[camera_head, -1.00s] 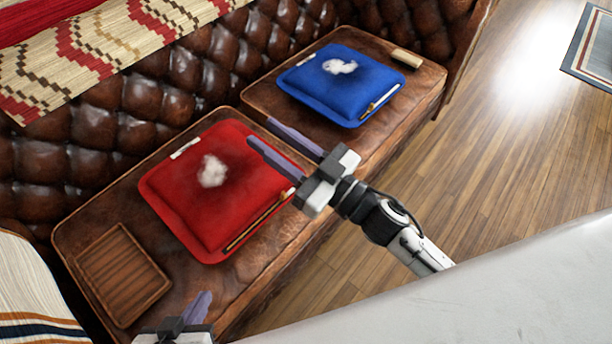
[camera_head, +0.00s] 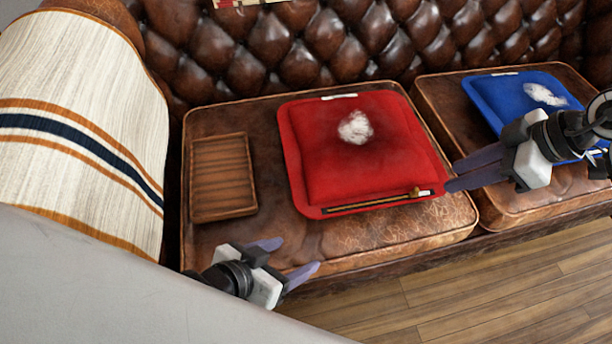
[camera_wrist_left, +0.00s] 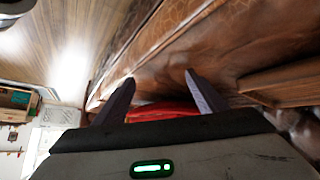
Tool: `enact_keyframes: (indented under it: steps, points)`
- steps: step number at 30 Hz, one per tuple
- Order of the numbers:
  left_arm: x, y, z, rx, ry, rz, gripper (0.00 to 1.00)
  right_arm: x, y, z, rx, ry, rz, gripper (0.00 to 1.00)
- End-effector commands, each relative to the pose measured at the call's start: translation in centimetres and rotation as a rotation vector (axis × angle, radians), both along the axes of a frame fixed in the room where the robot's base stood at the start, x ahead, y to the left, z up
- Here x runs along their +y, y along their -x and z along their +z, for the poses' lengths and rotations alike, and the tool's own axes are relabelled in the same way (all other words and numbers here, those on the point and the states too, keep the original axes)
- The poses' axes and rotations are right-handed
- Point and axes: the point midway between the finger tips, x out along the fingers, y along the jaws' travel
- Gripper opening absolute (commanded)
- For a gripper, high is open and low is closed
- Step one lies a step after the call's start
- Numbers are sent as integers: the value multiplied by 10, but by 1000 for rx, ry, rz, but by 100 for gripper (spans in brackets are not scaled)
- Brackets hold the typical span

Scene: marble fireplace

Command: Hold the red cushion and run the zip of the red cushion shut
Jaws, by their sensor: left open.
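The red cushion (camera_head: 330,165) lies flat on the left brown leather seat. A white fluffy tuft (camera_head: 355,127) rests on top of it. The zip (camera_head: 375,203) runs along its front edge, with a small slider (camera_head: 415,192) near the right end. My left gripper (camera_head: 300,256) is open and empty in front of the seat, left of the zip and apart from the cushion. In the left wrist view, a strip of the red cushion (camera_wrist_left: 163,111) shows between the fingers. My right gripper (camera_head: 451,176) is open, its fingertips close to the cushion's right front corner; contact cannot be told.
A wooden tray (camera_head: 222,175) lies on the seat left of the cushion. A blue cushion (camera_head: 510,93) with white fluff is on the right seat, partly behind my right arm. A striped throw (camera_head: 85,110) covers the left armrest. The wood floor (camera_head: 480,300) in front is clear.

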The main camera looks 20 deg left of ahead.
Motion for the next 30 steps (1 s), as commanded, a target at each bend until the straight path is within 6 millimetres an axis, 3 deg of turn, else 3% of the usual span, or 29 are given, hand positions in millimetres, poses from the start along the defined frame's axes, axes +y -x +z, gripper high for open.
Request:
enact_keyframes:
  steps: [5, 10, 18, 23, 30]
  points:
    - [24, -26, 4, -177, -241, -112, 73, 1, 0, 0, 0, -3, 1, 31]
    - [55, -62, 22, -446, -694, -326, 73, 1, 0, 0, -1, -3, 2, 31]
    - [70, -94, 52, -738, -1333, -636, 73, 1, 0, 0, 0, -4, 3, 31]
    - [69, -100, 59, -803, -1502, -719, 73, 1, 0, 0, 0, -4, 3, 31]
    - [66, -126, 56, -815, -1534, -732, 73, 1, 0, 0, -1, -4, 4, 31]
